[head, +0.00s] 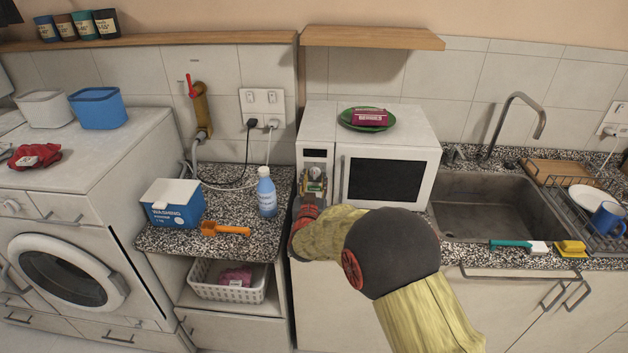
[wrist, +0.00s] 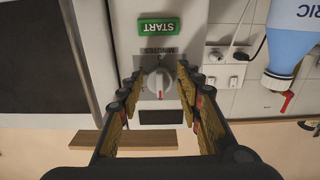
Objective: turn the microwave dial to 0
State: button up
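The white microwave (head: 425,140) stands on the counter with its door closed. In the wrist view, which is upside down, the round grey dial (wrist: 153,84) sits under the MINUTES label (wrist: 158,50). A red mark on the dial points toward the bottom of that picture. My gripper (wrist: 158,78) is open, with one finger on each side of the dial. A gap shows on both sides; contact is not visible.
A green START button (wrist: 159,27) lies near the dial. A green plate with a maroon box (head: 370,115) rests on the microwave. A blue bottle (head: 266,192), a washing powder box (head: 173,204) and an orange scoop (head: 226,229) are on the counter to the left. The sink (head: 490,205) is right.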

jog(key=shift+o, duration=0.8)
jog(key=s, duration=1.2)
jog(key=shift+a, duration=0.2)
jog(key=shift+r, duration=0.1)
